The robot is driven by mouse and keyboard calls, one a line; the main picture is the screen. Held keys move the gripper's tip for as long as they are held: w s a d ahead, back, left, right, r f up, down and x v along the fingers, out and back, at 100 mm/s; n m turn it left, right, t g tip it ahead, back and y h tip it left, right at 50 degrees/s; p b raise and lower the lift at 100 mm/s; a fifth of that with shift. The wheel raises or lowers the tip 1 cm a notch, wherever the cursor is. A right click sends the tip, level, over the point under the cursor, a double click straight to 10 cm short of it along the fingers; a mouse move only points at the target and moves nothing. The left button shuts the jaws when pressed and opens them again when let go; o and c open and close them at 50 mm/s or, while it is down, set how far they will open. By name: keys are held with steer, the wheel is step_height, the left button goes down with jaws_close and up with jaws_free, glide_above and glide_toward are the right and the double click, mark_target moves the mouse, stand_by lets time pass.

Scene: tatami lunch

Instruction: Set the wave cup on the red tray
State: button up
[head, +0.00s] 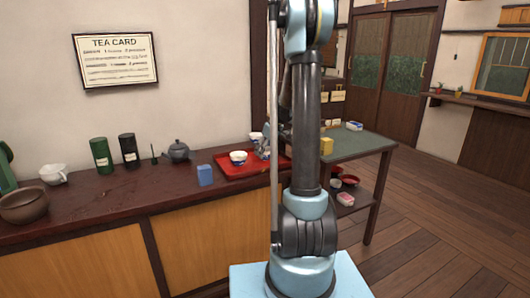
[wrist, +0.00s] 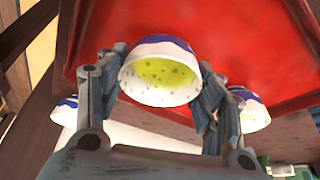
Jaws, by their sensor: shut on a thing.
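In the wrist view, my gripper (wrist: 160,95) is shut on a white cup with a blue band (wrist: 165,50), its yellow-green speckled inside facing the camera. I take it for the wave cup, but its pattern is not clear. The red tray (wrist: 240,45) lies behind it; I cannot tell whether the cup touches it. In the head view, the red tray (head: 232,172) lies on the dark counter. One blue-and-white cup (head: 238,157) stands on it, and another (head: 256,137) shows close to my gripper (head: 265,152). My arm partly hides this area.
Other cups show in the wrist view at left (wrist: 65,112) and right (wrist: 253,112). A blue block (head: 204,175) and a grey teapot (head: 177,151) stand left of the tray. A green-topped table (head: 365,144) with a yellow block (head: 326,146) is at right.

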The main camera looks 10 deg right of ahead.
steer(key=o, duration=1.1)
steer(key=shift+o, duration=0.2)
steer(key=v, duration=1.1)
steer(key=s+a+r+m, duration=0.1)
steer(key=s+a+m, duration=0.1)
steer(key=s, duration=1.1)
steer(key=s+f+m+h, duration=0.1)
steer(key=s+f, duration=0.3)
steer(key=s, duration=0.5)
steer(key=s+f+m+h, duration=0.1)
steer(key=s+f+m, duration=0.2)
steer(key=s, duration=0.6)
steer(key=s+f+m+g, duration=0.1)
steer(key=s+f, duration=0.5)
steer(key=s, duration=0.4)
steer(key=shift+a+m+h, duration=0.3)
steer(key=shift+m+h, duration=0.1)
